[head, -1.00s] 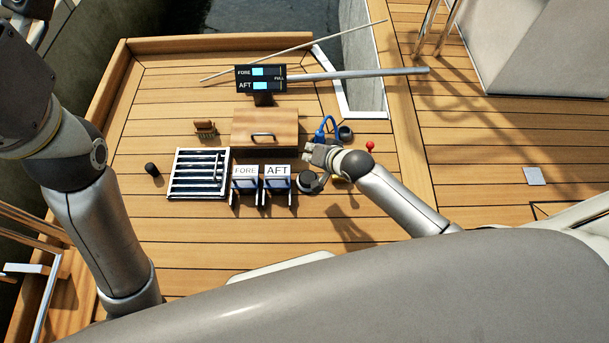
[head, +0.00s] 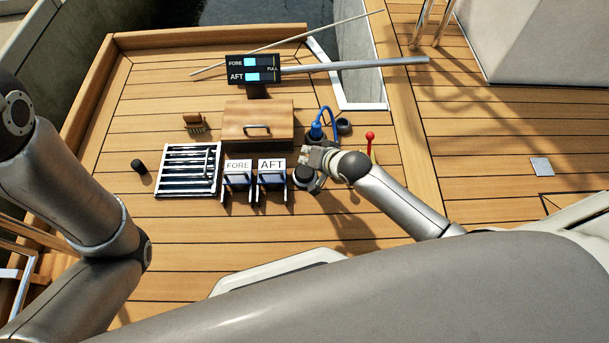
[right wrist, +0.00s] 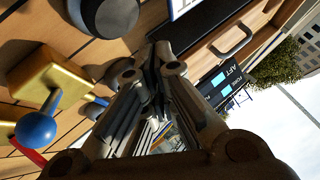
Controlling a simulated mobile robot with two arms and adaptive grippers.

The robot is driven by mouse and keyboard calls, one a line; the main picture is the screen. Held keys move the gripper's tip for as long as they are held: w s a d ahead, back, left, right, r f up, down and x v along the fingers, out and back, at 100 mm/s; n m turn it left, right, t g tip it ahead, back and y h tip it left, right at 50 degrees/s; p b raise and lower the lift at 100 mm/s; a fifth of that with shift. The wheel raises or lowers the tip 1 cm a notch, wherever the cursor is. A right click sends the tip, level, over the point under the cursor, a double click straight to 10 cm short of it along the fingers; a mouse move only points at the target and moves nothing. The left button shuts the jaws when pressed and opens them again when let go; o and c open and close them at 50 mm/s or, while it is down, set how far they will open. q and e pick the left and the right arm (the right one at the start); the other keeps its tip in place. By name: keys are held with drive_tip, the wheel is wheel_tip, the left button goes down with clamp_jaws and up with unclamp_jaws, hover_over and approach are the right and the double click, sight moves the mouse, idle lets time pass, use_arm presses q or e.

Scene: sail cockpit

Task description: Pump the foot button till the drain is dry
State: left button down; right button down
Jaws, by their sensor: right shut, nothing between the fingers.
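The round dark foot button (head: 305,177) sits on the deck right of the FORE and AFT pedals. A dark round cap, probably this button, shows at the top of the right wrist view (right wrist: 108,14). The slatted drain grate (head: 187,170) lies left of the pedals; whether water stands under its slats I cannot tell. My right gripper (head: 308,156) is shut and empty, just above and behind the button in the picture; contact cannot be made out. My left arm comes in at the left, its gripper out of frame.
The FORE and AFT pedals (head: 271,180) stand between grate and button. A gauge panel (head: 251,70) has cyan bars. A wooden locker (head: 259,122), blue-handled item (head: 317,130), red-knobbed lever (head: 370,137), brush (head: 193,122) and black knob (head: 138,166) are nearby. Front deck is clear.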

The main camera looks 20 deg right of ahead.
sight(307, 169)
drive_tip(key=shift+f, duration=0.7)
drive_tip(key=shift+f+b, duration=0.45)
drive_tip(key=shift+f, duration=0.4)
drive_tip(key=shift+f, duration=0.15)
drive_tip(key=shift+f, duration=0.25)
